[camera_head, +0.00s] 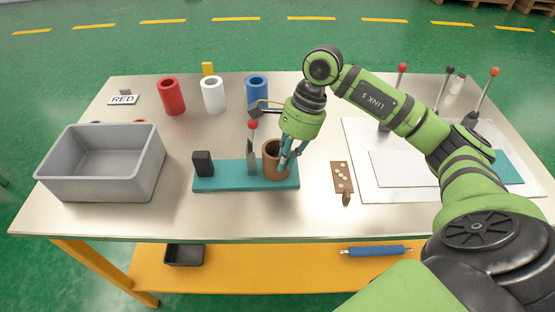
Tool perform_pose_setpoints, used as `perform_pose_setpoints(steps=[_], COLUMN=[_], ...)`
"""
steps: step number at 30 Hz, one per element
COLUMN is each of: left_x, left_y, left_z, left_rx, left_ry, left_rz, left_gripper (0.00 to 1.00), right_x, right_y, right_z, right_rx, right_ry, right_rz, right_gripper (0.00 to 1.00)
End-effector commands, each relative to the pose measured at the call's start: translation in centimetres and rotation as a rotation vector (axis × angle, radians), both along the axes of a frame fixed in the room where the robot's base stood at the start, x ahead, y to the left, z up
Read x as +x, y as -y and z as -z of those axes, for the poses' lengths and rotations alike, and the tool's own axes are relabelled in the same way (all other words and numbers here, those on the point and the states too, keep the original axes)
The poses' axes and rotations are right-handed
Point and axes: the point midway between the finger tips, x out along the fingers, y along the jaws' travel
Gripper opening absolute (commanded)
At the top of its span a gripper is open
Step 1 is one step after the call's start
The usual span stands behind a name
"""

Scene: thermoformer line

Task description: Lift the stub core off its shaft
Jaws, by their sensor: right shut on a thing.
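The stub core looks to be the brown hollow cylinder (271,160) standing upright at the right end of the teal base (222,178). My right gripper (289,160) points down at it, with its fingers shut on the cylinder's right wall. The shaft is not visible; the cylinder and fingers would hide it. I cannot tell whether the cylinder is touching the base or slightly above it. The base also carries a black block (203,163) and a grey upright with a red-knobbed lever (252,142). My left gripper is not in view.
Red (171,97), white (213,96) and blue (257,92) rolls stand behind the base. A brown board (342,178) lies right of the base. Levers and a white panel (362,135) occupy the right.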

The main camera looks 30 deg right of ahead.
Motion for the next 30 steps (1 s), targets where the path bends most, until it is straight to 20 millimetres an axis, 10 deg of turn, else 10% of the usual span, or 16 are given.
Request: perform_pose_setpoints(steps=[30], left_x=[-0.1], left_y=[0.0], left_z=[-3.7], left_rx=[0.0], left_ry=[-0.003], left_rz=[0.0], left_gripper=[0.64], right_x=[0.0], right_y=[0.0], right_z=[-5.9], right_rx=[0.0], right_ry=[0.002], right_rz=[0.001], right_gripper=[0.0])
